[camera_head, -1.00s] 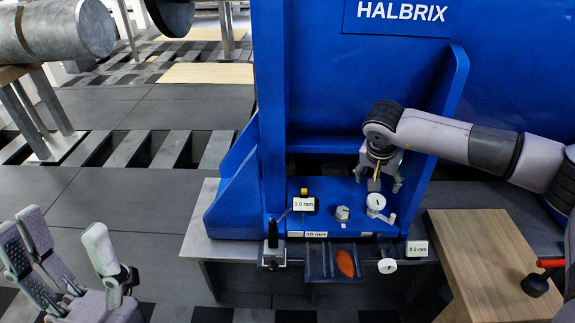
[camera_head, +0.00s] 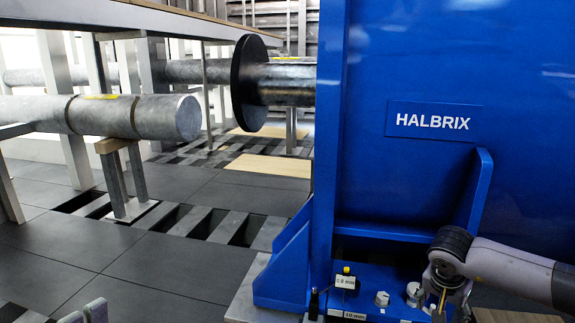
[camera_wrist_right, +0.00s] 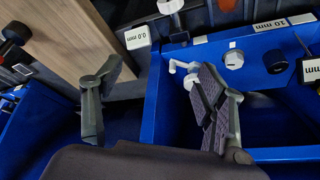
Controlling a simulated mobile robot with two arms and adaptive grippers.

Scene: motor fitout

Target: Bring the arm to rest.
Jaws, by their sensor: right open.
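My right arm (camera_head: 495,268) comes in from the right in the head view. My right gripper (camera_head: 447,303) hangs in front of the blue Halbrix machine (camera_head: 400,150), low at the right. A thin yellowish strip shows at the gripper there; I cannot tell what it is. Of my left gripper (camera_head: 85,312), only fingertips show at the bottom left edge.
Knobs and a "0.0 mm" label (camera_head: 345,282) sit on the machine's base, left of the right gripper. A wooden board (camera_wrist_right: 62,35) lies at upper left in the wrist view. A grey shaft (camera_head: 120,115) rests on supports at left.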

